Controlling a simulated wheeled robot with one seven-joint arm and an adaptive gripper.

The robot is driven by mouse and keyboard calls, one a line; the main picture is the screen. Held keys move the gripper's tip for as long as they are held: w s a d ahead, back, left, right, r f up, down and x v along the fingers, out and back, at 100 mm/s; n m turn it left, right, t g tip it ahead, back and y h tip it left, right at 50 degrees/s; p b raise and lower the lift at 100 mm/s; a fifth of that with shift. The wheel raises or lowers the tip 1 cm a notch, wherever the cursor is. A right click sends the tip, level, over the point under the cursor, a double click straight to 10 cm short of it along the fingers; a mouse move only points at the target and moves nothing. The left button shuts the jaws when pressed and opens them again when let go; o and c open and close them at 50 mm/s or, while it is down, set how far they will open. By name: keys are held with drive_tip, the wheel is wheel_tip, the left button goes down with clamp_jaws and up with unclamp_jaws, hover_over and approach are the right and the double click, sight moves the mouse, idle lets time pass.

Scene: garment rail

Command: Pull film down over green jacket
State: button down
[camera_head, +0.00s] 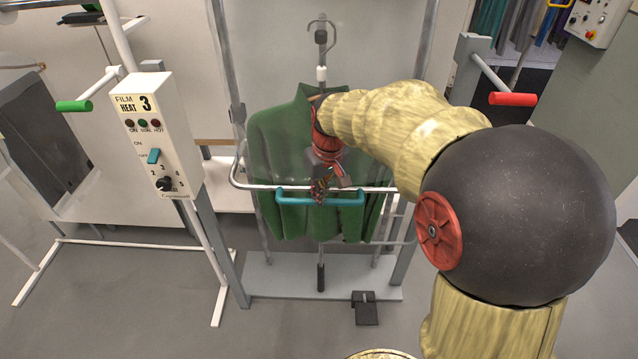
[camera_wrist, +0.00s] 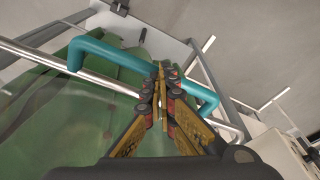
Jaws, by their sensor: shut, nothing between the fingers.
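The green jacket (camera_head: 275,145) hangs on the stand in the middle of the head view, and its cloth fills the left of the wrist view (camera_wrist: 45,125). A teal handle (camera_head: 345,200) on a chrome bar (camera_head: 262,187) crosses in front of its lower half; the teal handle also shows in the wrist view (camera_wrist: 105,55). My gripper (camera_head: 319,192) is at the middle of this handle with its fingers shut and empty. In the wrist view the fingertips (camera_wrist: 160,75) overlap the handle; I cannot tell whether they touch it. Clear film cannot be told apart surely from the jacket's surface.
A white control box (camera_head: 160,135) marked "FILM HEAT 3" stands left, with a green-gripped lever (camera_head: 75,106). A red-gripped lever (camera_head: 512,99) is at right. A black pedal (camera_head: 366,308) lies by the grey base plate (camera_head: 265,280).

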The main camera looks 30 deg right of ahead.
wheel_tip(320, 180, down, 21)
drive_tip(key=b, duration=1)
wheel_tip(320, 180, down, 21)
drive_tip(key=b, duration=0.2)
drive_tip(key=s+a+r+p, duration=0.1)
drive_tip(key=s+a+r, duration=0.1)
drive_tip(key=s+r+p, duration=0.1)
drive_tip(key=s, duration=0.1)
drive_tip(key=shift+a+p, duration=0.3)
drive_tip(key=shift+a, duration=0.1)
idle(0.4)
